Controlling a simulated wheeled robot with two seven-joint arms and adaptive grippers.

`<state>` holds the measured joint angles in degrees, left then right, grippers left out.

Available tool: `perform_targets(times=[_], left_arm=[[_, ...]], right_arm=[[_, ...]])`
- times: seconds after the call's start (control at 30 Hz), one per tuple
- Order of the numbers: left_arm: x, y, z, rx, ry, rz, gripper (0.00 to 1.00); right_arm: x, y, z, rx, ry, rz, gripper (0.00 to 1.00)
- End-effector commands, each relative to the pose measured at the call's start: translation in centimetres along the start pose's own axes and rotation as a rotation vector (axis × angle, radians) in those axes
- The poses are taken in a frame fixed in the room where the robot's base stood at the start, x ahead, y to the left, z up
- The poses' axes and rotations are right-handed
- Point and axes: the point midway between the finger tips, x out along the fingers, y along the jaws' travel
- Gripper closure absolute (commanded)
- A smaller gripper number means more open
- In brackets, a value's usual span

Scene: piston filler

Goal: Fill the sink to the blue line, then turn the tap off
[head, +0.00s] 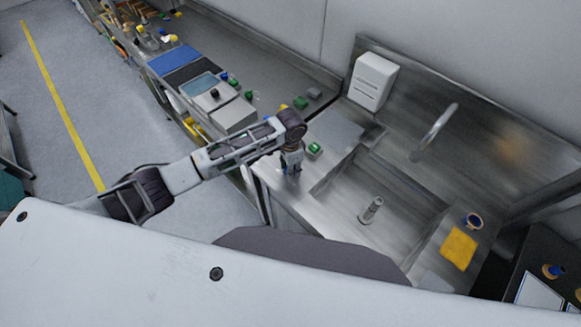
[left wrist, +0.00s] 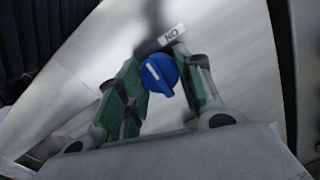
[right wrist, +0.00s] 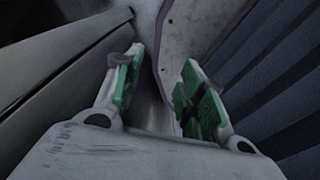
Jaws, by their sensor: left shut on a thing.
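The steel sink (head: 335,180) has a basin with a short metal cylinder (head: 371,208) standing in it. A curved spout (head: 435,130) rises behind it. I cannot make out a blue line or a water level. My left gripper (head: 291,166) is at the counter left of the basin. In the left wrist view its green-padded fingers are shut on a blue knob (left wrist: 158,74) with a white pointer mark, beside a small label (left wrist: 171,35) that looks upside down. My right gripper (right wrist: 160,88) is open and empty; it is outside the head view.
A green-topped item (head: 314,149) sits close to the right of my left gripper. A yellow cloth (head: 459,247) and a small dark round container (head: 473,221) lie right of the basin. A white dispenser (head: 373,80) hangs on the back panel. A long cluttered bench runs away at upper left.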

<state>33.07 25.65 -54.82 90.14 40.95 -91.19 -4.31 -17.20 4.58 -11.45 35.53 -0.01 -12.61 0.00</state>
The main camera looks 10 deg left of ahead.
Motion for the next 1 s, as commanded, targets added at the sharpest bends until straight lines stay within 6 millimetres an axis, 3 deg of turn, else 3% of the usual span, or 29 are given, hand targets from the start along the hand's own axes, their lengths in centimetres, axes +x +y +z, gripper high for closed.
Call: perform_targets(times=[0.6, 1.0], left_arm=[[-0.23, -0.06, -0.12, 0.492, 0.004, -0.004, 0.88], [-0.2, -0.02, -0.11, 0.704, 0.004, -0.005, 0.88]], right_arm=[[-0.01, -0.01, -0.01, 0.0, 0.0, 0.0, 0.6], [-0.01, -0.02, -0.03, 0.0, 0.0, 0.0, 0.6]])
